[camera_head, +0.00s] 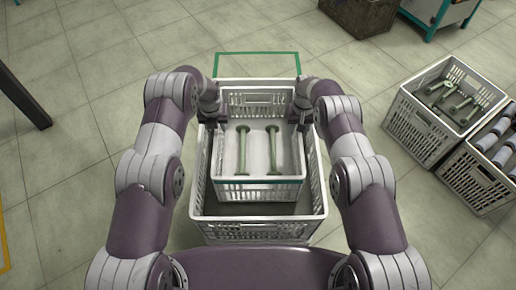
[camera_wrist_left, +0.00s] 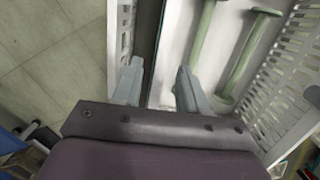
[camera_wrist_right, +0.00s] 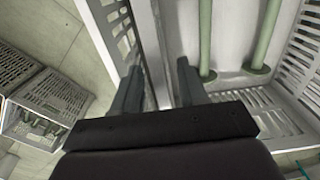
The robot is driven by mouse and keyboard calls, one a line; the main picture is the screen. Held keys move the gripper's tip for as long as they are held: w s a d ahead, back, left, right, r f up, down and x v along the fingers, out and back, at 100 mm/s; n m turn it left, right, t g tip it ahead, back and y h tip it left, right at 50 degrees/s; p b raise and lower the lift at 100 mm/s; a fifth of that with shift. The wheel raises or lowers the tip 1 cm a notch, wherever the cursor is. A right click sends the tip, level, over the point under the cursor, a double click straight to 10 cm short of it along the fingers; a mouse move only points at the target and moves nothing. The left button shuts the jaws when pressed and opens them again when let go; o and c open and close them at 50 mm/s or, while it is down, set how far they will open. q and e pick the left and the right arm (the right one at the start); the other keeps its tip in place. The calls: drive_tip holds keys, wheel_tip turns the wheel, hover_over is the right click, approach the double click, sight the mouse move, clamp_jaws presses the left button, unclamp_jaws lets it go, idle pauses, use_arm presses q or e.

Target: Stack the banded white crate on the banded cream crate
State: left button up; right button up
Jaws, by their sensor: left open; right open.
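A smaller white crate (camera_head: 258,191) with a green band along its near rim appears inside the outline of a larger off-white crate (camera_head: 258,230). The head view does not clearly show how deep it sits or what it rests on. I take the larger one as the cream crate, but their colours look alike.
A green outline (camera_head: 257,54) is marked on the floor just beyond the crates. At the right stand two more crates, one with green parts (camera_head: 420,130) and one with pale rolls (camera_head: 472,175). A brown box (camera_head: 362,15) is at the back.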

use_arm(q)
drive_tip(key=shift+w+f, duration=0.2)
drive_tip(key=shift+f, duration=0.9)
drive_tip(key=shift+w+f, duration=0.15)
drive_tip(key=shift+f, duration=0.9)
use_arm(e)
drive_tip(key=shift+f, duration=2.2)
